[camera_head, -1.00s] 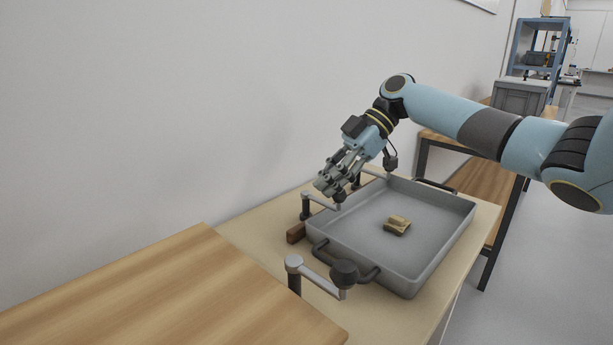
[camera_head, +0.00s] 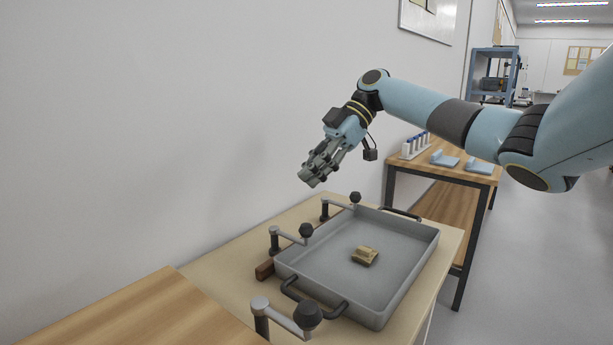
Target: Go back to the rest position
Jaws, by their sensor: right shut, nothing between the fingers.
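My right gripper (camera_head: 313,179) is shut and empty. It hangs in the air above the far left side of the grey tray, in front of the white wall, with its fingers pointing down and left. My right arm comes in from the right edge of the view. My left gripper is not in view. A small tan sherd piece (camera_head: 365,256) lies on the floor of the grey tray (camera_head: 412,272), apart from the gripper.
Several crank-like clamps with black knobs (camera_head: 307,313) stand along the tray's left side. A brown block (camera_head: 264,269) lies by the tray. A wooden table top (camera_head: 150,315) is at front left. Behind stands a bench with a tube rack (camera_head: 415,146) and light-blue items (camera_head: 445,159).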

